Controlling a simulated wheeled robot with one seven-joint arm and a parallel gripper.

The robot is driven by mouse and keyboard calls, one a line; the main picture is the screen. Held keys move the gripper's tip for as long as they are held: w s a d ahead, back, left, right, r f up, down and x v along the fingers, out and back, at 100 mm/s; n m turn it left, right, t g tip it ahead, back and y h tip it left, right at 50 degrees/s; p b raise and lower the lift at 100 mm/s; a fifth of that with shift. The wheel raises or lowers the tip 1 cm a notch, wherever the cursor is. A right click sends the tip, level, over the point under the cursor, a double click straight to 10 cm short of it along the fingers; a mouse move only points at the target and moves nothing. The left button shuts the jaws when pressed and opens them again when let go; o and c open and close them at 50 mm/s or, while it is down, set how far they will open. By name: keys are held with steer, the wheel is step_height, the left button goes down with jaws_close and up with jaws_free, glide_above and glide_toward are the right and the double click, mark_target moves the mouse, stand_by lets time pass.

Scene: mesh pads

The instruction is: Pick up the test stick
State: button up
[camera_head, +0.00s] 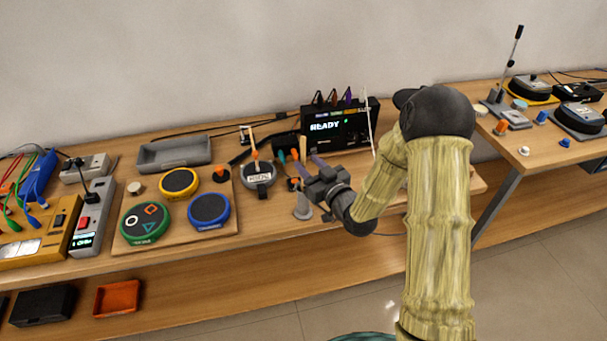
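My gripper (304,171) is over the wooden bench, pointing left, just in front of the black box with the "READY" display. It is small and dark here, and I cannot tell whether its fingers are open or shut. I cannot be sure which thing is the test stick. A pale thin stick (253,141) with an orange lower part stands at a round grey device (259,173), left of my gripper. Small orange-tipped and teal-tipped pieces (281,156) are close to the fingertips. A thin white rod (368,118) rises beside the "READY" box (338,126).
A wooden board (161,245) with round yellow, green and blue pads lies left of my gripper. Behind it is a grey tray (174,152). Meters and cables crowd the far left. A second table (555,150) with more devices stands at right. My arm hides part of the bench.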

mark_target(305, 160)
steer(key=x, duration=0.2)
steer(key=p+x, duration=0.1)
steer(key=shift+w+a+r+p, duration=0.25)
steer(key=shift+a+p, duration=0.05)
steer(key=shift+a, duration=0.05)
steer(key=shift+w+a+f, duration=0.1)
steer(key=shift+w+a, duration=0.1)
steer(key=shift+w, duration=0.2)
steer(key=shift+c, duration=0.2)
jaws_close()
